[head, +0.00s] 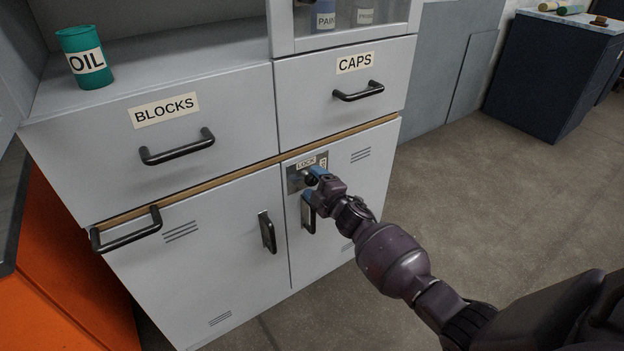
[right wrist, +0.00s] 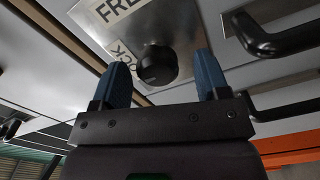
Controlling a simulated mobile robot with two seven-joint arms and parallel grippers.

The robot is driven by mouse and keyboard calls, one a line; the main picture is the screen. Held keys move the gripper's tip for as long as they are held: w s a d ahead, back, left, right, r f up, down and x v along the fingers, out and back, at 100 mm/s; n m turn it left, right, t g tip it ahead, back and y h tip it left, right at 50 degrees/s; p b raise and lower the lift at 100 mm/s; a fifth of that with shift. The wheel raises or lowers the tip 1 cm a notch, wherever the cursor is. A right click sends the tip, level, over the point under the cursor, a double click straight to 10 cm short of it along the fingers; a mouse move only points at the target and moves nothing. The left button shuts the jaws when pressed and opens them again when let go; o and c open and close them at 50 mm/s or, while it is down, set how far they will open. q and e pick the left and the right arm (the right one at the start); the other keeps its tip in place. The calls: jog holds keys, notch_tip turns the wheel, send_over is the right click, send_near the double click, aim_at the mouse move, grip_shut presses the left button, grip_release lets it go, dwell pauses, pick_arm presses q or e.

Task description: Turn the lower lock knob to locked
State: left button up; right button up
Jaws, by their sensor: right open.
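The lock knob is a round black knob on a metal plate. It shows in the right wrist view (right wrist: 157,65), and the plate (right wrist: 185,30) carries labels, one reading "FRE", cut off, and one partly hidden. In the head view the lock plate (head: 294,182) sits at the top of the right lower door, labelled "LOCK"; the knob there is largely hidden by my gripper. My right gripper (head: 314,183) is open in front of the plate. In the right wrist view its blue fingers (right wrist: 162,80) stand apart on either side of the knob, with gaps. My left gripper is not visible.
Black door handles (head: 267,232) are close below the plate, one right under my gripper. Above are the "BLOCKS" drawer (head: 230,125) and "CAPS" drawer (head: 310,98). A bar handle (head: 127,232) juts out at left. A green OIL can (head: 88,78) stands on the shelf. Floor at right is clear.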

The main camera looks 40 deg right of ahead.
pick_arm(q)
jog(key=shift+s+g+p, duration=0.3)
jog(key=shift+p, duration=0.7)
pick_arm(e)
jog(key=s, duration=0.9)
